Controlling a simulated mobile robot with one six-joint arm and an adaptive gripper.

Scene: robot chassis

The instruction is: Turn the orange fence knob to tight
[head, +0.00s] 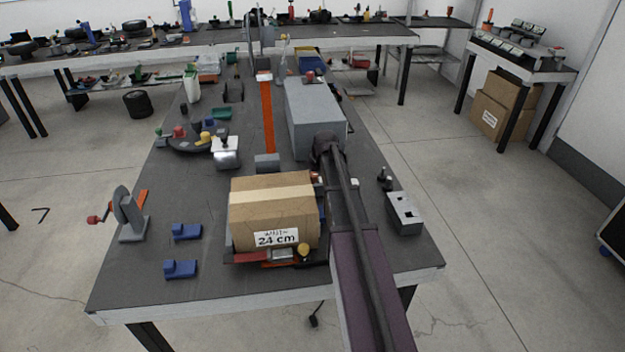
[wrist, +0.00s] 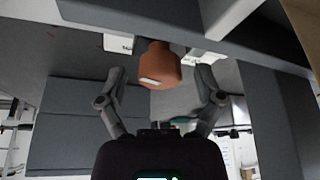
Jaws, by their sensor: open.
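The orange knob (wrist: 159,68) shows in the wrist view, hanging below a grey surface, with a small pale mark on its lower face. My gripper (wrist: 160,84) is open, with one finger on each side of the knob and a clear gap on both sides. Whether the fingertips reach level with the knob is hard to tell. White label plates (wrist: 118,43) sit beside the knob, and their writing is too small to read. In the head view my arm reaches over the bench toward the long grey box; the knob and my fingers cannot be made out there.
The bench's front left is mostly clear.

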